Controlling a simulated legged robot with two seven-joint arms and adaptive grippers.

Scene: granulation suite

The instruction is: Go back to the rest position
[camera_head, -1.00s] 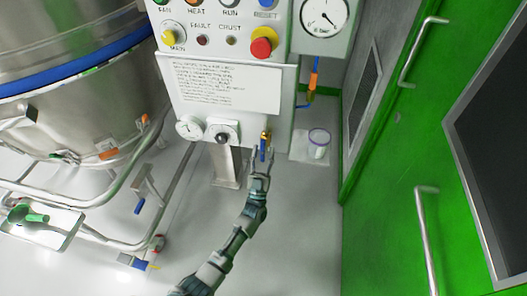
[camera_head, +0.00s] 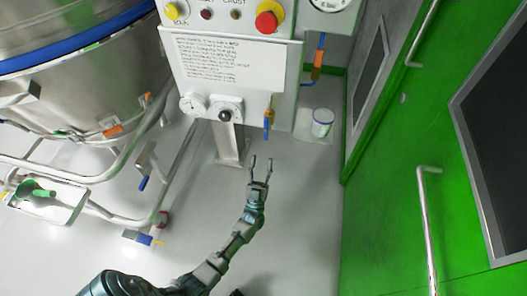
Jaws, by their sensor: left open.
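My left gripper (camera_head: 261,163) is open and empty, its two fingers pointing up in the picture. It is in free space below the control panel (camera_head: 230,70). A small brass valve with a blue handle (camera_head: 267,123) hangs from the panel's lower right edge, just above the fingertips in the picture and apart from them. My left arm reaches in from the bottom left. My right gripper is not in view; a small dark piece at the bottom edge is too cut off to tell.
A large steel vessel (camera_head: 85,90) with tube rails stands at the left, with a tray (camera_head: 62,203) holding a green scoop (camera_head: 38,189). A white tub (camera_head: 322,122) stands on the floor behind. Green doors (camera_head: 390,225) with handles close the right side. The floor between is clear.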

